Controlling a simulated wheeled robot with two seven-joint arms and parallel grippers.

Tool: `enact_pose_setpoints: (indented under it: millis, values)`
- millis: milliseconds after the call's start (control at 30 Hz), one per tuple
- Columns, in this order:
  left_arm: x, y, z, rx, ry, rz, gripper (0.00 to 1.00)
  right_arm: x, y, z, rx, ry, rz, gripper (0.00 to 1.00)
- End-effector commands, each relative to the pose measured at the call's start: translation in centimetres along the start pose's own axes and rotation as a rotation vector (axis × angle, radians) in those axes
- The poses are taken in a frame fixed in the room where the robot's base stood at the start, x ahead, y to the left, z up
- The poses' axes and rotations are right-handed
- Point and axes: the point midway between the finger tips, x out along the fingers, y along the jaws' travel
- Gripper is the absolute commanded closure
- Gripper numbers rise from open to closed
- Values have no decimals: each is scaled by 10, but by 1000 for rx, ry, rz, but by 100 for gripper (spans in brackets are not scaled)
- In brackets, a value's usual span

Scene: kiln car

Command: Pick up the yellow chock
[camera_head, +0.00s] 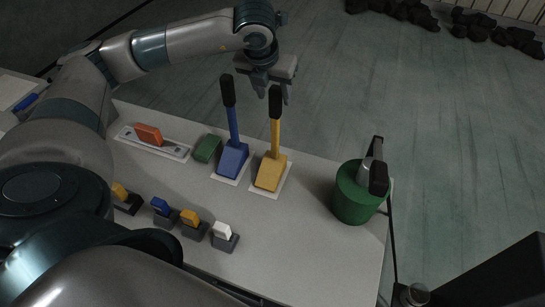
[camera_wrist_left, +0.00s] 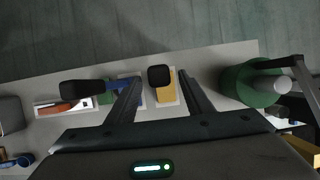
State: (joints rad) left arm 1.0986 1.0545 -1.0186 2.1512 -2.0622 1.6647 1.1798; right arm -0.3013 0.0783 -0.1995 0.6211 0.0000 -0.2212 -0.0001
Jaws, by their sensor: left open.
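The yellow chock (camera_head: 270,173) is a wedge block with an upright yellow handle topped by a black grip (camera_head: 275,102). It stands on a white pad on the grey table. In the left wrist view the yellow chock (camera_wrist_left: 167,95) shows below its black grip, which lies between the fingers as seen from there. My left gripper (camera_head: 272,91) is open, pointing down at the top of the handle; it also shows in the left wrist view (camera_wrist_left: 160,90). I cannot tell whether the fingers touch the grip. My right gripper is not in view.
A blue chock (camera_head: 233,160) with a similar handle stands close to the left. A green block (camera_head: 207,148) and an orange block (camera_head: 148,135) on a pale tray lie further left. A green pot (camera_head: 353,200) stands right. Several small coloured blocks line the near side.

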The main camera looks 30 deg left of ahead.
Motion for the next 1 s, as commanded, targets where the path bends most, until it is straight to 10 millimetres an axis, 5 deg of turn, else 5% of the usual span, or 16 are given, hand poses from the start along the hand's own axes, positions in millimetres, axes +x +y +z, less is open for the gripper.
enact_pose_setpoints:
  millis: [367,600,1000]
  values:
    - [0,0,0,0,0,0,53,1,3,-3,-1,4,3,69]
    - [0,0,0,0,0,0,100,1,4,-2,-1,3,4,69]
    - [0,0,0,0,0,0,100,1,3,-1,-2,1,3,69]
